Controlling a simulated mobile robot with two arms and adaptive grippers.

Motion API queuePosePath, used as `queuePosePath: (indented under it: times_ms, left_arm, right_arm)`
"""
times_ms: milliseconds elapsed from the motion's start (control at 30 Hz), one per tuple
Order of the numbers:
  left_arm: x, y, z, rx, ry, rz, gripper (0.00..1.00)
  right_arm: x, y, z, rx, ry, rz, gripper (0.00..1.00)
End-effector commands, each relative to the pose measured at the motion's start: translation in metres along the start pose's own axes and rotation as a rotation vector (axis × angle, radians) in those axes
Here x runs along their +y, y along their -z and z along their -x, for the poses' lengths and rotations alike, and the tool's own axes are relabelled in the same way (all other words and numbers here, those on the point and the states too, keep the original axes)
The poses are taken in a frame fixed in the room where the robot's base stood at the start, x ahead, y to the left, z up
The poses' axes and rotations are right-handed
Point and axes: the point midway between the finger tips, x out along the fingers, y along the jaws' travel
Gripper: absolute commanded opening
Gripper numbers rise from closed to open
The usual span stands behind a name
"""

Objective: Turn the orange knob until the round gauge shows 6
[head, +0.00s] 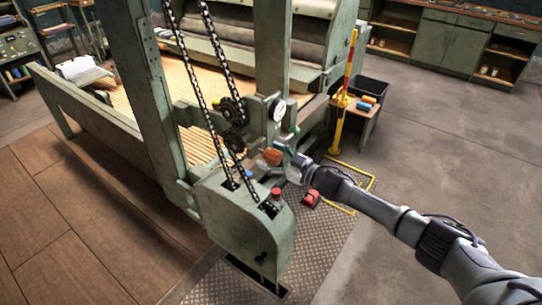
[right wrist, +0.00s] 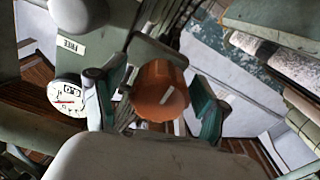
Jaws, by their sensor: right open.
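The orange knob (head: 272,156) sits on the green machine, just beyond the fingertips of my right gripper (head: 284,158). The fingers are open, with a visible gap at the right pad; contact at the left is unclear. The round white gauge (head: 278,108) is above the knob; in the right wrist view the gauge (right wrist: 68,97) shows a red needle, its numbers too small to read. My left gripper is out of view.
A green housing with a red button (head: 276,192) stands in front of the knob. Chains (head: 215,100) hang at its left. A yellow post (head: 343,95) and a small table with colored rolls (head: 364,102) stand at the right. Open floor lies farther right.

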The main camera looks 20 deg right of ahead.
Motion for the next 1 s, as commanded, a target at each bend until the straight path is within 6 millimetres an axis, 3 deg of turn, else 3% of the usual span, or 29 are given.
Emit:
queuePosePath:
  times_ms: [267,700,1000]
  left_arm:
    - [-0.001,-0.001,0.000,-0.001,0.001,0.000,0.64]
    - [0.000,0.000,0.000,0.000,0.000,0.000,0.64]
    - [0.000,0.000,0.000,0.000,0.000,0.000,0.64]
  right_arm:
    - [0.001,-0.001,0.011,-0.001,-0.001,0.000,0.74]
    - [0.000,-0.001,0.098,-0.003,0.001,-0.001,0.74]
    - [0.000,0.000,0.120,0.001,0.000,0.001,0.74]
